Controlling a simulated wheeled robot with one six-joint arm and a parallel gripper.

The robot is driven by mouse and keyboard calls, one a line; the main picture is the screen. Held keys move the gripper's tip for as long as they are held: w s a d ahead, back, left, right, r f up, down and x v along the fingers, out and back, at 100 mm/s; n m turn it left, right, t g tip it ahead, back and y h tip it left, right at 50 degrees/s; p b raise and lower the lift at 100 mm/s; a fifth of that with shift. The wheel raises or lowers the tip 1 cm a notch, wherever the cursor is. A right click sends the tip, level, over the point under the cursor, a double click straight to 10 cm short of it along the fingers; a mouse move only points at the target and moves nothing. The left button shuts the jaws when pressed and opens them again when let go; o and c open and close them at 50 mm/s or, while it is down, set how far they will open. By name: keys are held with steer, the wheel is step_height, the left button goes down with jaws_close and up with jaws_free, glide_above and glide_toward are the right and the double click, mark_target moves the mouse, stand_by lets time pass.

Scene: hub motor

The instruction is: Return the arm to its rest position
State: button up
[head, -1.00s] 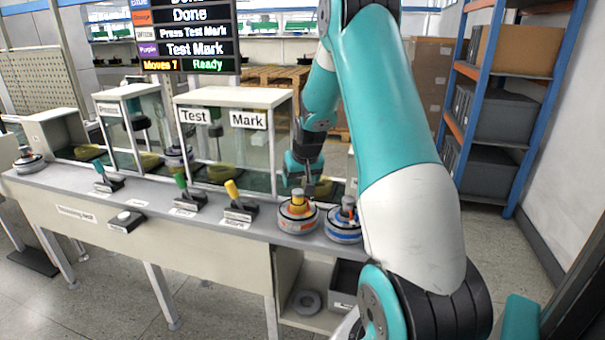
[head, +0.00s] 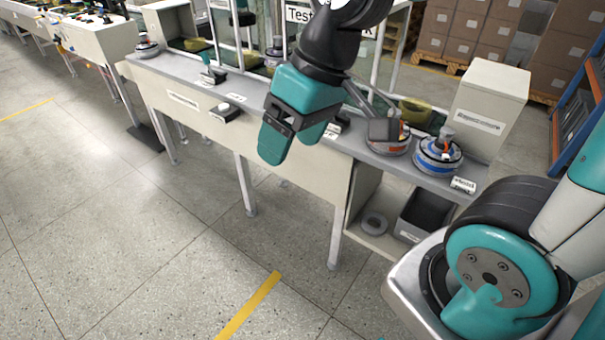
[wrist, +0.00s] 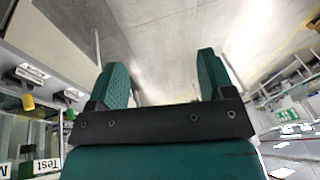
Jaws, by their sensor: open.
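My gripper (head: 292,145) hangs in the air in front of the workbench in the head view, its fingers pointing down. In the wrist view its two teal fingers (wrist: 162,85) stand apart with nothing between them. My arm reaches up and across from the right, and part of it is outside the head view. An orange-banded hub motor (head: 392,138) and a blue-banded hub motor (head: 438,156) sit on the right end of the bench, to the right of my gripper and apart from it.
The grey workbench (head: 300,128) carries lever fixtures and clear enclosures. A shelf under its right end holds a grey bin (head: 422,215) and a ring (head: 374,224). Another motor (head: 147,46) sits at the far left end. The floor (head: 150,240) in front is open.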

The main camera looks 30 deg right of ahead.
steer(key=s+a+n+g, duration=0.1)
steer(key=s+a+n, duration=0.1)
steer(key=s, duration=0.5)
steer(key=shift+s+a+r+n, duration=0.2)
steer(key=shift+s+a+n, duration=0.2)
steer(key=shift+a, duration=0.25)
